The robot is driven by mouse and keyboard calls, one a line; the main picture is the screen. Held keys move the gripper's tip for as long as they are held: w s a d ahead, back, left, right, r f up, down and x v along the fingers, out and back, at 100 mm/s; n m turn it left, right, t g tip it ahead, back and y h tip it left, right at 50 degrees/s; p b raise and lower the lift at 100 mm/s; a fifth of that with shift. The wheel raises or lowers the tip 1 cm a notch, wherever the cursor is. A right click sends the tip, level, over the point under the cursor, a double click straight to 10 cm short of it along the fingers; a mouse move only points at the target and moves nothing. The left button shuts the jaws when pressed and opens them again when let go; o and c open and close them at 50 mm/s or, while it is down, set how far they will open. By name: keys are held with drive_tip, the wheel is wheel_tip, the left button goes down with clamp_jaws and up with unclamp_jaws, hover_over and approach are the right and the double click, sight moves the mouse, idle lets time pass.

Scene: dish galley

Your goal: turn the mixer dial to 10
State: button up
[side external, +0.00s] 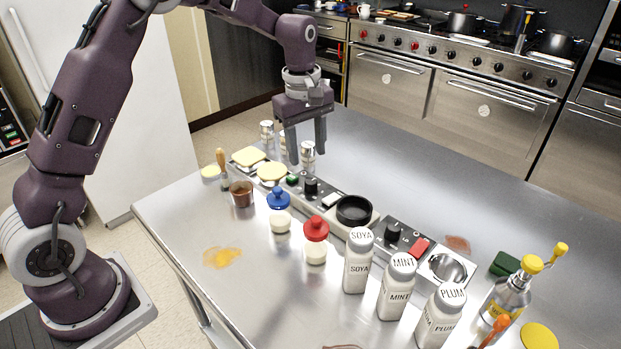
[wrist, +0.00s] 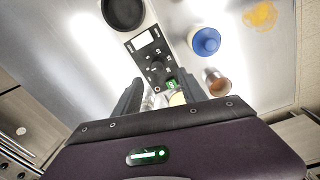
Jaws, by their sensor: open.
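A black dial (side external: 311,187) stands on the grey control panel between the yellow-topped items and the black pan. In the wrist view the dial (wrist: 156,61) has small white marks around it; its setting is too small to read. A second black dial (side external: 393,231) sits further right, beside a red switch. No readable label shows which dial is the mixer's. My gripper (side external: 307,156) is open and empty, pointing down above and behind the first dial. In the wrist view the gripper (wrist: 160,80) has its fingers apart, with the first dial just beyond the fingertips.
A blue-knobbed item (side external: 279,198), a red-knobbed item (side external: 316,229) and white bottles (side external: 358,262) stand in front. Metal shakers (side external: 267,133) stand near my gripper. The counter behind the panel is clear.

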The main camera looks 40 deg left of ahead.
sight(311, 181)
drive_tip(key=shift+n, duration=0.4)
drive_tip(key=f, duration=0.3)
drive_tip(key=w+f, duration=0.1)
drive_tip(key=f, duration=0.5)
drive_tip(key=shift+w+a+f, duration=0.15)
drive_tip(key=shift+w, duration=0.05)
clamp_jaws()
